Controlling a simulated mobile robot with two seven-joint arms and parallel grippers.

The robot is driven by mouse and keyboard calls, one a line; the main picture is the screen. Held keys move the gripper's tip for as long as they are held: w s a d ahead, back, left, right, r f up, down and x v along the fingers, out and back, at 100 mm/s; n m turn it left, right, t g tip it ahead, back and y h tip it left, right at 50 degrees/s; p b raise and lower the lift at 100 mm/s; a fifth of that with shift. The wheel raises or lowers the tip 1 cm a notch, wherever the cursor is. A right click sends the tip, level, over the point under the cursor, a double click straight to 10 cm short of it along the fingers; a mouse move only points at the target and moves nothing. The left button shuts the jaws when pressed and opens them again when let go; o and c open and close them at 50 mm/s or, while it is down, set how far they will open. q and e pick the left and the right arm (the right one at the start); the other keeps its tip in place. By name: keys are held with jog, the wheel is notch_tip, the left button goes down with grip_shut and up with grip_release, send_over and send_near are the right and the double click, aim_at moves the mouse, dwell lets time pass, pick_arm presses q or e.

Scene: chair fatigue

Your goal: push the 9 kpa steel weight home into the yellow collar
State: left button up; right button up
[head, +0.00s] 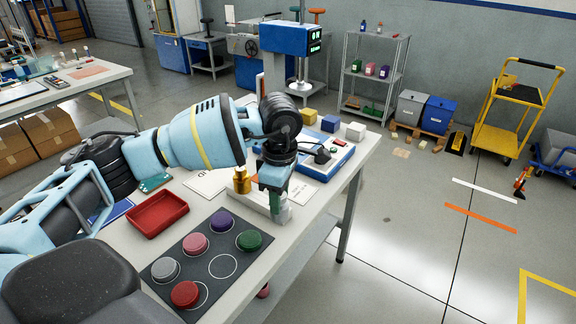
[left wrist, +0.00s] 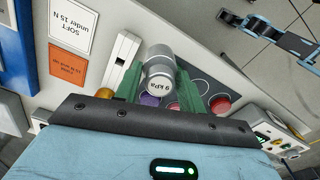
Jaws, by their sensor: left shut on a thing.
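The steel weight (left wrist: 160,75), a grey cylinder marked "9 kPa", is between the green fingers of my left gripper in the left wrist view (left wrist: 153,92). In the head view my left gripper (head: 277,208) points down above the near edge of the table, by the far end of the dark mat. It is shut on the weight, whose pale side (head: 286,214) shows beside the fingers. A gold-coloured cylinder (head: 242,181) stands just left of the gripper. I cannot make out the yellow collar for certain. My right gripper is not in view.
The dark mat (head: 232,285) carries several coloured round pads and empty outlined circles. A red tray (head: 158,213) lies left of it. A blue-edged tray (head: 335,158) and small blocks lie farther back. Floor right of the table is mostly free.

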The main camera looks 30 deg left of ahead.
pick_arm(q)
jog(key=s+d+f+m, duration=0.1)
jog(key=s+d+m, duration=0.2)
jog(key=s+m, duration=0.3)
jog(key=s+d+f+m, duration=0.2)
jog(key=s+d+m, duration=0.2)
jog(key=m, duration=1)
jog(key=shift+s+m, duration=0.3)
jog(key=shift+s, duration=1.2)
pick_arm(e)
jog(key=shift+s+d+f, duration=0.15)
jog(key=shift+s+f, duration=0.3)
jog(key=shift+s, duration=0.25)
pick_arm(q)
jog(key=shift+d, duration=0.1)
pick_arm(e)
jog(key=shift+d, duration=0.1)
